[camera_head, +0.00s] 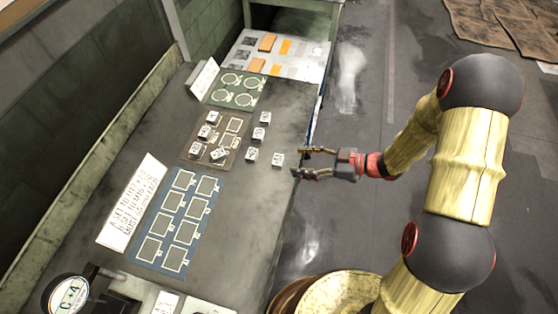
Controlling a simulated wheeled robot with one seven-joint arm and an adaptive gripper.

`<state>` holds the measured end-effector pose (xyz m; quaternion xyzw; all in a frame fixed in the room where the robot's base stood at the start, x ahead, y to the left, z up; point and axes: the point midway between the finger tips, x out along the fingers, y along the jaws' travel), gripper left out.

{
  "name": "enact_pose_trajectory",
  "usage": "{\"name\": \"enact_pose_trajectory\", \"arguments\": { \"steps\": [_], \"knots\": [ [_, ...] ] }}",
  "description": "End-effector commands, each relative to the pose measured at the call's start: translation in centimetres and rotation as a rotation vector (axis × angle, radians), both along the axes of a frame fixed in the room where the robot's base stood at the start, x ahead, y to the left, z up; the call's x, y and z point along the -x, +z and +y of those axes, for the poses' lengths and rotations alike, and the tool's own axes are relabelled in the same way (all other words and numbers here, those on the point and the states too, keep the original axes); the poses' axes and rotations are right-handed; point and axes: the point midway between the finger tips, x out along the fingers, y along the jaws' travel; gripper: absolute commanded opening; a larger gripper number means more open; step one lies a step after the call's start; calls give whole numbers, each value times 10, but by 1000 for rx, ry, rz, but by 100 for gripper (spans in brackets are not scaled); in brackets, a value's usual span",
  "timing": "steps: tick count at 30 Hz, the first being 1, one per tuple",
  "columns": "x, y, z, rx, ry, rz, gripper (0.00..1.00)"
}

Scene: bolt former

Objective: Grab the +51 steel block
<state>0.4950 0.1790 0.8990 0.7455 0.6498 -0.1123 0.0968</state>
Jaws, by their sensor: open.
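Several small steel blocks with markings stand on the grey bench. One block (278,159) stands nearest my gripper, by the bench's right edge. Another block (252,155) stands just left of it, and one (259,133) stands behind, with a further block (265,118) at its back. More blocks (204,131) sit on the brown tray. The markings are too small to read, so I cannot tell which block is +51. My gripper (297,162) is open and empty at the bench's right edge, its fingers pointing left, a little right of the nearest block.
A blue mat (176,222) with outlined squares lies at the front, beside a white sign (131,203). A brown tray (236,144) and a green mat (258,88) with rings lie farther back. A shelf (312,70) with orange pieces is at the far end.

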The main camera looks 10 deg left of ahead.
Motion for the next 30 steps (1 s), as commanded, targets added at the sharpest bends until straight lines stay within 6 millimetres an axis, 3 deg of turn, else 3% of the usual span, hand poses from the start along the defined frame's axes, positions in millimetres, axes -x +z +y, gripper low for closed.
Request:
{"name": "enact_pose_trajectory", "arguments": {
  "steps": [15, 23, 30],
  "knots": [
    [-8, -18, 57, 2, 1, -2, 58],
    [-9, -18, 59, 2, -3, -2, 58],
    [-9, -18, 59, 2, -2, -1, 45]
  ]
}}
